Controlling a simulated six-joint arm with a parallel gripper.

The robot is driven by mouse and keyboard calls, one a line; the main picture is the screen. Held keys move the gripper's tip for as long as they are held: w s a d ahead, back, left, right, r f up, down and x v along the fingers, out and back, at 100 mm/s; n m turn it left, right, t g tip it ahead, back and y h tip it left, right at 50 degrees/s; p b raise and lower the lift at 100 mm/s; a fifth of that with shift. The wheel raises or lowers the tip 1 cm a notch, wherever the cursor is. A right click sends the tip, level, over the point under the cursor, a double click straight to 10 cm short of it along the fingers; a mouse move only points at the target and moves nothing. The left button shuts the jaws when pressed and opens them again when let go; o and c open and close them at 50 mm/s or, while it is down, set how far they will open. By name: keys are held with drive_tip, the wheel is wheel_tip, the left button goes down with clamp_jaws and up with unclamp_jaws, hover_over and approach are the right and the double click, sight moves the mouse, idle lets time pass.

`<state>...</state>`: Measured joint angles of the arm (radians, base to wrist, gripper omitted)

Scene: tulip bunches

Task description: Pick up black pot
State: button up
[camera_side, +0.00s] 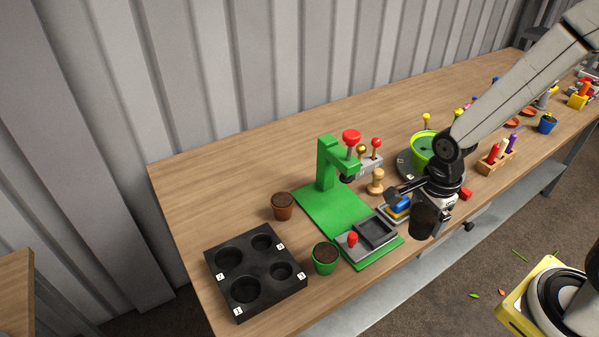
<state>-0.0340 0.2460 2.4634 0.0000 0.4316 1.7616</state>
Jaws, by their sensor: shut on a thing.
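My gripper (442,203) is at the right of centre, near the front edge of the wooden table. It is shut on a black pot (425,220), a small dark cup shape just below the jaws. The pot seems to be held in the air, apart from the table. The jaws and the arm hide part of its upper side, and its contents are not clear.
A black tray (213,262) with several round holes stands at the left. A green pot (325,260) and a brown pot (282,206) stand near it. A green press (328,165) stands mid-table. A lime-green pot (420,150) is behind my gripper.

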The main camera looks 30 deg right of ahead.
drive_tip(key=shift+s+r, duration=0.35)
drive_tip(key=shift+s, duration=0.45)
drive_tip(key=shift+s+r, duration=0.3)
drive_tip(key=shift+s, duration=0.45)
drive_tip(key=shift+w, duration=0.1)
drive_tip(key=shift+w+a, duration=0.3)
drive_tip(key=shift+w, duration=0.15)
drive_tip(key=w+a+n, duration=0.2)
drive_tip(key=w+a, duration=0.5)
drive_tip(key=w, duration=0.1)
drive_tip(key=w+a+f+n, duration=0.2)
drive_tip(key=w+a, duration=0.1)
drive_tip(key=a, duration=1)
drive_tip(key=w+a+f+n, duration=0.1)
drive_tip(key=w+a, duration=0.3)
drive_tip(key=a, duration=0.9)
drive_tip(key=shift+a+f+n, duration=0.35)
drive_tip(key=shift+a+n, duration=0.05)
drive_tip(key=shift+n, duration=0.1)
drive_tip(key=shift+f, duration=0.15)
